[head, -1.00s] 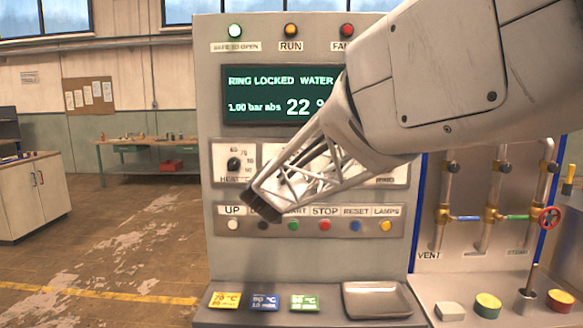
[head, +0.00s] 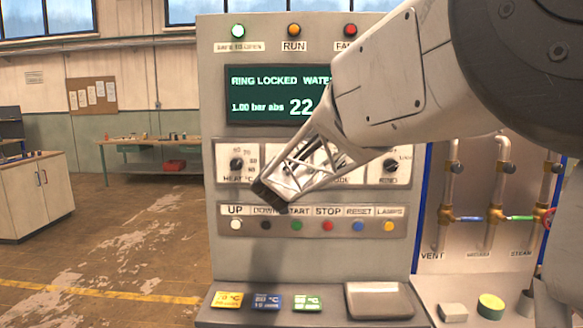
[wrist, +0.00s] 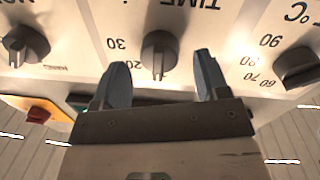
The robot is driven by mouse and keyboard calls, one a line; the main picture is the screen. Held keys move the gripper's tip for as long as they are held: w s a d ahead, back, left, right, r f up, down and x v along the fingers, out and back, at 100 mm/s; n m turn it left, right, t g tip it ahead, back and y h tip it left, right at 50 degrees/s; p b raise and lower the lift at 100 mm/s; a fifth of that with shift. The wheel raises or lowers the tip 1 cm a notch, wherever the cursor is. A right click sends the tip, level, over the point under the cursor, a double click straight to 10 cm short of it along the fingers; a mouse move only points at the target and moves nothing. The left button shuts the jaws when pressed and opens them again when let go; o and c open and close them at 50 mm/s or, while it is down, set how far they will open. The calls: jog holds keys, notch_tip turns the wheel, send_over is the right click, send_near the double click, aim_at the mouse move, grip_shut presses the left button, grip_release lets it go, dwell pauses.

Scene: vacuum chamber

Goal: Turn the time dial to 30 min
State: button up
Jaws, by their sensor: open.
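The time dial (wrist: 160,52) is a dark knob with a raised bar, under the upside-down TIME label in the wrist view. Its bar stands about vertical in that picture, with a pale mark at the lower end. The numbers 30 and 20 show to its left; what lies under the knob is hidden. My gripper (wrist: 163,80) is open, its two fingers apart on either side of the dial's lower end, with no clear contact. In the head view my gripper (head: 268,196) is in front of the panel and hides the time dial.
The heat dial (head: 236,164) is left of my gripper, and also shows in the wrist view (wrist: 298,65). Another dial (wrist: 25,45) is on the other side. A row of buttons (head: 327,226) runs just below. Coloured cards (head: 267,302) and a metal tray (head: 380,301) are on the ledge.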

jog(key=shift+w+d, duration=0.1)
jog(key=shift+w, duration=0.8)
jog(key=shift+c, duration=0.5)
jog(key=c, duration=0.8)
